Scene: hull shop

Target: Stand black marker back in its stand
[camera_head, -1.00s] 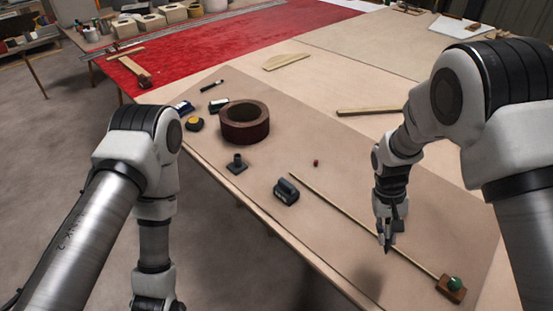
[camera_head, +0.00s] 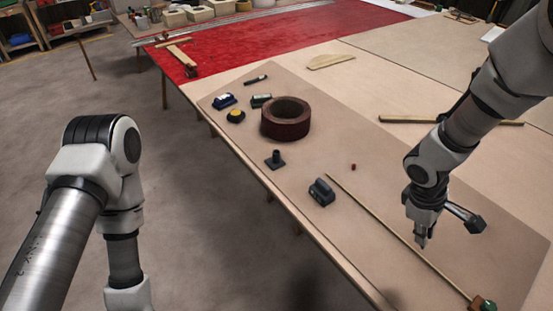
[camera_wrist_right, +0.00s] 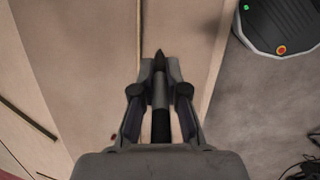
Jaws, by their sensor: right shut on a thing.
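My right gripper (camera_head: 421,240) is shut on a dark, pen-like black marker; in the right wrist view the marker (camera_wrist_right: 160,90) sits between the fingers (camera_wrist_right: 160,95), its pointed tip sticking out ahead. The gripper points down over the right part of the table, close to a long thin batten in the picture. The small dark stand (camera_head: 275,160), a square base with a short upright tube, stands near the table's front edge, well left of the gripper. My left arm is at the left, its gripper below the picture.
A brown ring-shaped roll (camera_head: 286,119) stands behind the stand. A dark block with a handle (camera_head: 321,192), a yellow-topped puck (camera_head: 236,116) and a dark pen-shaped item (camera_head: 256,79) lie around. The thin batten (camera_head: 385,232) crosses the right part. A small red piece (camera_head: 353,167) lies nearby.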

